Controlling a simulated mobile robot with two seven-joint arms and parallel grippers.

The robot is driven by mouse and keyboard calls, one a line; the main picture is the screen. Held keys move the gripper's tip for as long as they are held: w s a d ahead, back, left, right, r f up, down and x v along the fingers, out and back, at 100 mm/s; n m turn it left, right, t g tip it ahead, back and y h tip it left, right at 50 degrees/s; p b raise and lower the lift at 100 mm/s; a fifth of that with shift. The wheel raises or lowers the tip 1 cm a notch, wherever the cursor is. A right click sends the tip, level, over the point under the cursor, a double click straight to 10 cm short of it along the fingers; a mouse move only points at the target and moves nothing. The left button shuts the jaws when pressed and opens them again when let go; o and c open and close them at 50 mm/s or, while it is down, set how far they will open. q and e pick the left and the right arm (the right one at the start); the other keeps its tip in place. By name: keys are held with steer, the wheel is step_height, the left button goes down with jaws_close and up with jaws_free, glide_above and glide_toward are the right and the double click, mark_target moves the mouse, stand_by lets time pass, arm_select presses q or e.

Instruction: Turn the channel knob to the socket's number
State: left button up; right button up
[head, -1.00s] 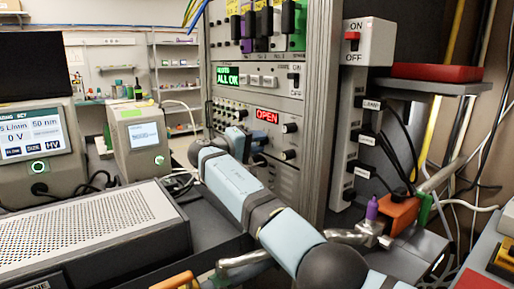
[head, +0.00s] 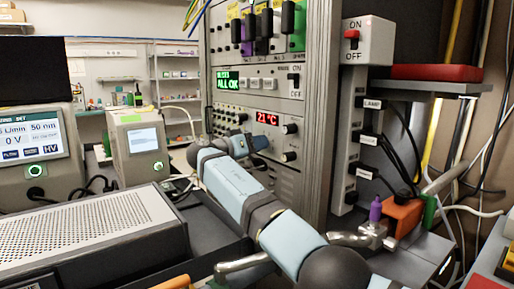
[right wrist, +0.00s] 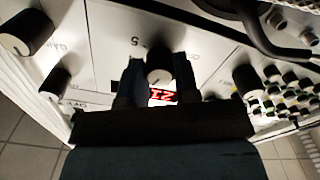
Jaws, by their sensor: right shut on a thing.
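In the right wrist view a dark knob with a pale face (right wrist: 158,73) sits between the two fingers of my right gripper (right wrist: 158,85), which is shut on it. The digit 5 is printed on the white panel beside it. A red display (right wrist: 161,95) shows partly below the knob. In the head view my right gripper (head: 262,141) is against the rack front, and its arm hides the held knob. The red display (head: 267,119) there reads 21 °C. I cannot make out the knob's pointer or a socket number. My left gripper is not in view.
Other black knobs (head: 290,128) are right of the display, and more knobs (right wrist: 27,33) show around my fingers. A red ON/OFF switch box (head: 368,42) and cables stand right of the rack. A perforated metal case (head: 90,225) is at left.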

steer(key=shift+m, duration=0.4)
steer(key=shift+r, duration=0.1)
steer(key=o, duration=0.9)
